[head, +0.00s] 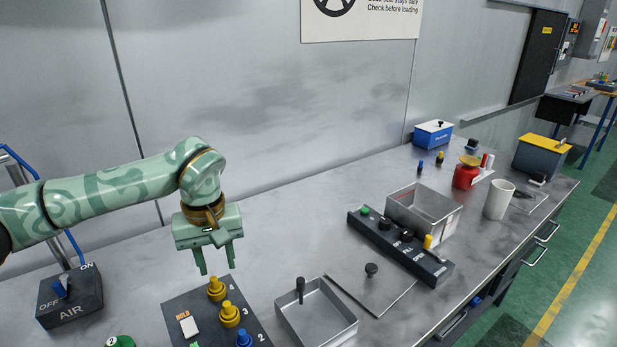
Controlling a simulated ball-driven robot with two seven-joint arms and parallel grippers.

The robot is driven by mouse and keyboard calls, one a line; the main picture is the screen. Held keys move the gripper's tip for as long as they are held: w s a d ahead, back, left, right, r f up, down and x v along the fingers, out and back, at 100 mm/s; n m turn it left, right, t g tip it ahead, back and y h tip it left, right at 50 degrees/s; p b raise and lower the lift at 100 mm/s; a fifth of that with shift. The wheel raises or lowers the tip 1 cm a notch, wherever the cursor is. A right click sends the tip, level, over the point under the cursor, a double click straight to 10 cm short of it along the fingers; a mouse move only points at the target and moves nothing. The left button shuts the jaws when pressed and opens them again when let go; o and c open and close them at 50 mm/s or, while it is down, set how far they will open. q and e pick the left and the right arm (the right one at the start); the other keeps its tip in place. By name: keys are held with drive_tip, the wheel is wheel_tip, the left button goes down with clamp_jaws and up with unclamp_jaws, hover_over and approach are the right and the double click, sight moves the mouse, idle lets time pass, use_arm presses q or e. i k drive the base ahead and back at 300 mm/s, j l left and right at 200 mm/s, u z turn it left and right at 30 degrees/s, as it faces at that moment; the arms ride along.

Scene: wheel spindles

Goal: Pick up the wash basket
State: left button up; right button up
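The open square metal tray with an upright black handle (340,333) looks like the wash basket. It stands on the bench at the bottom centre of the head view, its near side close to the picture's lower edge. Its inside looks empty. My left gripper (217,267) points down above the bench, to the left of the basket and beyond it. Its two fingers are apart with nothing between them. My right gripper is not in view.
A dark panel with yellow and blue knobs (201,303) lies left of the basket. A black control strip (431,268) and metal tank (400,208) stand beyond. An AIR switch box (80,303) stands far left.

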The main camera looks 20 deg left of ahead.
sight(311, 314)
drive_tip(key=k+l, duration=1.2)
drive_tip(key=k, duration=0.1)
